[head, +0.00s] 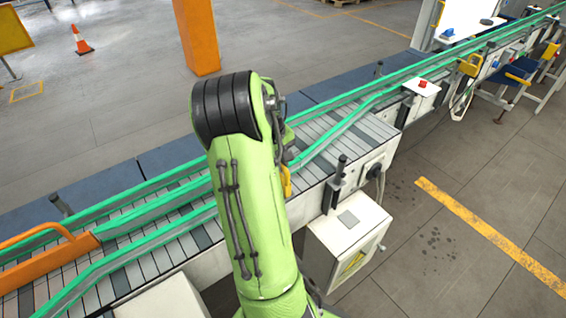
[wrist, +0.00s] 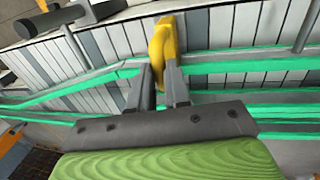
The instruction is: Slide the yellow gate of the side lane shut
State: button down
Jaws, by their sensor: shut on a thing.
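The yellow gate (wrist: 160,38) shows in the wrist view as an upright yellow handle-like piece at the top middle. My gripper (wrist: 159,74) is shut on it, with a dark finger on each side of its lower part. In the head view a small bit of the yellow gate (head: 286,181) shows at the right edge of my green arm, over the slatted conveyor (head: 345,130). My arm hides the rest of the gate and my fingers there. I cannot tell how far across the side lane the gate stands.
Green-edged guide rails (head: 150,208) run along the conveyor on both sides of my arm. An orange bar (head: 45,262) lies across the belt at the left. A white control box (head: 348,232) stands at the near side. An orange post (head: 196,38) stands behind.

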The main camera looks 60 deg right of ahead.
jog(key=c, duration=1.1)
grip_release()
jog(key=shift+w+d, duration=0.1)
jog(key=shift+w, duration=0.2)
jog(key=shift+s, duration=0.1)
notch_tip(320, 180, up, 16)
jog(key=w+a+p, duration=0.1)
jog(key=a, duration=0.1)
jog(key=shift+w+a+f, duration=0.2)
jog(key=shift+a, duration=0.2)
jog(key=shift+f, duration=0.1)
